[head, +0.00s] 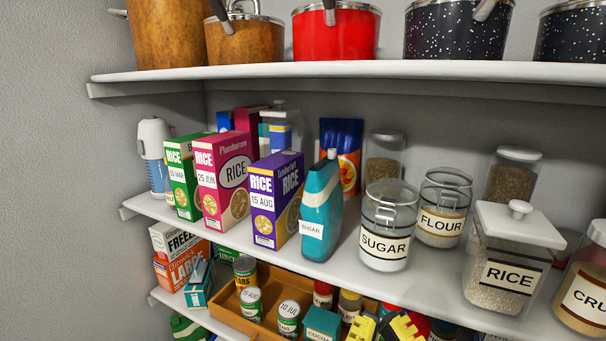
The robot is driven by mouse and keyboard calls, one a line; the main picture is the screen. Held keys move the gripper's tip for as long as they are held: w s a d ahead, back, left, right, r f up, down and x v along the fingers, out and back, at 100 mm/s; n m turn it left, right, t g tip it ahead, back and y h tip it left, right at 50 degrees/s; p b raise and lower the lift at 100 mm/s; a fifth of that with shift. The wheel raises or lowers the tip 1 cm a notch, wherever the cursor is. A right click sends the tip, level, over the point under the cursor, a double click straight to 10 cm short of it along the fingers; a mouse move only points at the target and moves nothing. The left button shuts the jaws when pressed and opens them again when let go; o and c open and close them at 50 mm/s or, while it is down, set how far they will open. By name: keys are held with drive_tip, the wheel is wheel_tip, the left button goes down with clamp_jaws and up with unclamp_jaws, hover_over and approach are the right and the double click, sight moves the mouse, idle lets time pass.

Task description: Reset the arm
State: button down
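The task names no object. The view shows a set of white wall shelves (352,262) stocked with food and pots. On the middle shelf stand a green rice box (182,172), a pink rice box (222,180) and a purple rice box (276,200). A teal sugar bottle (321,212) is right of them, near the front edge.
A sugar jar (388,240), flour jar (442,212) and rice jar (508,270) stand further right. Several pots, one a red pot (335,38), line the upper shelf (330,71). Below, a wooden tray (226,300) holds cans. Yellow shapes (402,327) at the bottom edge are unclear.

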wheel_tip(320, 180, up, 29)
drive_tip(key=p, duration=2.5)
drive_tip(key=shift+f, duration=0.2)
